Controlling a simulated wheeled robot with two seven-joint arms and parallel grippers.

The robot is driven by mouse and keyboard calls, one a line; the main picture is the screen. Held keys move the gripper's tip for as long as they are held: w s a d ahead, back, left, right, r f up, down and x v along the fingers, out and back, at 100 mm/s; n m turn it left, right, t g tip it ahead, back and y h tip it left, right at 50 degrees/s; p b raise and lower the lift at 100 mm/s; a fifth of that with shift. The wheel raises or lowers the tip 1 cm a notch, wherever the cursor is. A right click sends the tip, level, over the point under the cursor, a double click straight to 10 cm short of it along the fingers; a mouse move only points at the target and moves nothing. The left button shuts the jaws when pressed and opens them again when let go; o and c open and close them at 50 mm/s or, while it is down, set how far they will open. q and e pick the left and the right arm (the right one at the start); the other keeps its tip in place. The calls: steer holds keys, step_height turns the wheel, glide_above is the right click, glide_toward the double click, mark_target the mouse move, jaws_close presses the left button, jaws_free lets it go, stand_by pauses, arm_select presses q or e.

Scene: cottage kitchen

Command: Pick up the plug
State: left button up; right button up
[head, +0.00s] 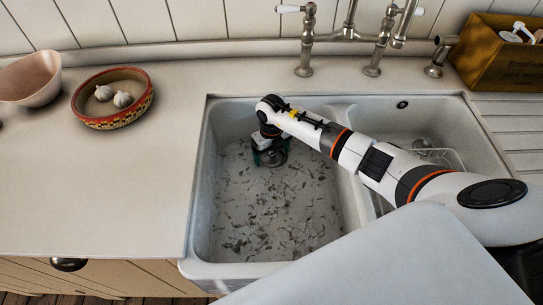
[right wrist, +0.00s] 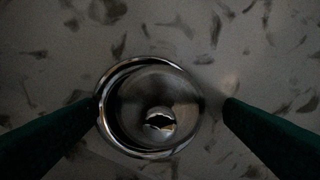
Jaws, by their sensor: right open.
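In the right wrist view a round metal fitting with a shiny rim and a small knob in its middle, which looks like the plug (right wrist: 155,95) in its drain, sits in the sink floor. My right gripper (head: 270,158) reaches down into the left basin (head: 280,215) in the head view. In the right wrist view its two green fingers (right wrist: 163,108) are apart, one on each side of the plug, with nothing between them held. The head view hides the plug behind the gripper. My left gripper is not in view.
Dark flecks lie over the basin floor. A divider separates a second basin (head: 402,112) with a wire rack (head: 445,158). A patterned bowl with garlic (head: 112,120), a pink bowl (head: 30,80), taps (head: 345,40) and a wooden box (head: 495,60) stand around the sink.

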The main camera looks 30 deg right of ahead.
steer(key=shift+c, duration=0.6)
steer(key=c, duration=1)
steer(key=shift+o, duration=0.2)
step_height(320, 180, up, 10)
steer(key=shift+f+b, duration=0.1)
steer(key=shift+b, duration=0.25)
step_height(320, 180, up, 15)
steer(key=p, duration=1.1)
glide_above(272, 153)
steer(key=shift+b, duration=0.3)
